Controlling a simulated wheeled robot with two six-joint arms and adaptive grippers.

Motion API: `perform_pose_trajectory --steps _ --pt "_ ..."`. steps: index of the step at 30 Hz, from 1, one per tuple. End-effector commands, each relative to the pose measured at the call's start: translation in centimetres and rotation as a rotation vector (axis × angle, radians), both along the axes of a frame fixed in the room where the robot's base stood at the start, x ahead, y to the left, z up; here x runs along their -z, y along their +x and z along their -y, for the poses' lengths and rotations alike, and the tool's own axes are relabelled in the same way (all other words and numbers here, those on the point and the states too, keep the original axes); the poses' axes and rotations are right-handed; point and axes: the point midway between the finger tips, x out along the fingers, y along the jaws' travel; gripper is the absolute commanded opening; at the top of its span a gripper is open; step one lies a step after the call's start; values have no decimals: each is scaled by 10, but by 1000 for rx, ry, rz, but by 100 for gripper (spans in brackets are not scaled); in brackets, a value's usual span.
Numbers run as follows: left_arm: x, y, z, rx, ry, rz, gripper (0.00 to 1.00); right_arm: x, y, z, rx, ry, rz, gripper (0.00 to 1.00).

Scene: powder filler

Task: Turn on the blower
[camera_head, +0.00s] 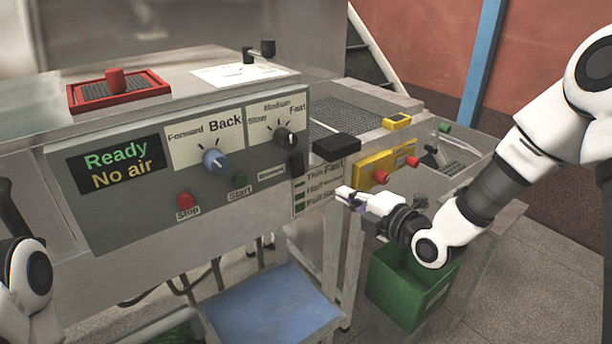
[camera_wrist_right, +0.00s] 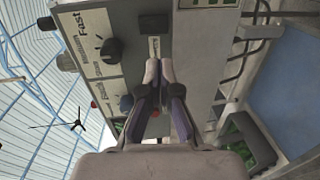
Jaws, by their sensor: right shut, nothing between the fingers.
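The grey control panel (camera_head: 130,210) has a display reading "Ready" and "No air" (camera_head: 115,163). A black switch (camera_head: 295,163) sits at its right end beside a small label that I cannot read clearly. In the right wrist view the switch (camera_wrist_right: 153,22) and its pale label lie beyond the fingertips. My right gripper (camera_head: 345,194) is shut and empty, to the right of the panel and lower than the switch in the head view. In the wrist view its fingertips (camera_wrist_right: 160,70) are together, apart from the switch. Only links of my left arm show at the left edge.
The panel also has a blue knob (camera_head: 214,160), a black knob (camera_head: 285,137), a red stop button (camera_head: 185,199) and a green start button (camera_head: 239,179). A yellow box (camera_head: 372,164) with red buttons, a green bin (camera_head: 400,297) and a blue step (camera_head: 270,305) are nearby.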

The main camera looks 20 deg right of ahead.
Motion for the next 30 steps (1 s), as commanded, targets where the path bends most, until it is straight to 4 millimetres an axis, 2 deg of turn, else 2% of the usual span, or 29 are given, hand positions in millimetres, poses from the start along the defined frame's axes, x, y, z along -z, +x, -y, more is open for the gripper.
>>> perform_pose_trajectory --steps 8,11,24,30 --pt "-5 0 0 0 0 0 53 1 9 -3 0 -4 -4 0" --pt "-11 0 0 0 0 0 53 3 24 -10 -3 -6 -4 0" --pt "-49 0 0 0 0 0 53 13 110 -41 -1 -1 -4 0" --pt "-56 0 0 0 0 0 53 19 129 -47 0 1 -3 0"
